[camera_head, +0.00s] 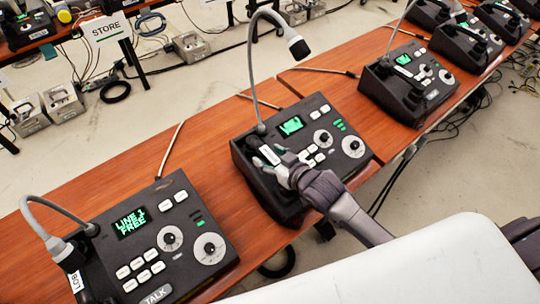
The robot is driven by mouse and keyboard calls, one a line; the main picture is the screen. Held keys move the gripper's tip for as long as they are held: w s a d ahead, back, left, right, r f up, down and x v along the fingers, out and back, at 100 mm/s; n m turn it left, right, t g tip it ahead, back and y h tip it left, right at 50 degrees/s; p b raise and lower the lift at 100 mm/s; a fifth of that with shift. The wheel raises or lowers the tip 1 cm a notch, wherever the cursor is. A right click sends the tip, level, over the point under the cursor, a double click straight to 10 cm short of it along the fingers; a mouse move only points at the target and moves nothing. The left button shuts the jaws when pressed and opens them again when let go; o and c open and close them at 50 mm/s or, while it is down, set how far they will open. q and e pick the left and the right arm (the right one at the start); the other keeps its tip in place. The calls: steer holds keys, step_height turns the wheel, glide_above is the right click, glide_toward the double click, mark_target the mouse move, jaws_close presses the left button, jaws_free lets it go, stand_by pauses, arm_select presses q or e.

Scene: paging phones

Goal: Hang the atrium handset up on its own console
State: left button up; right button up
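The middle console (322,158) is dark, with a gooseneck microphone, a green-lit screen and two round dials. My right gripper (266,160) reaches in from the lower right and is over the left side of this console, at its cradle area. Its pale fingertips are close to a small white label there, whose text I cannot read. I cannot make out a handset between the fingers, nor whether they are open or shut. The hand hides part of the cradle. No label reading atrium is legible. My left gripper is not in view.
A console (190,222) labelled LOB, its screen reading LINE 1 FREE, stands at the front left. Another console (425,78) stands to the right, with several more beyond. Wooden tables (130,165) run diagonally. Cables (392,180) hang off the near edge. A STORE sign (106,30) stands behind.

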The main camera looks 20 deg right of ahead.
steer(key=shift+r, duration=0.15)
steer(key=b+v, duration=0.1)
steer(key=v, duration=1.1)
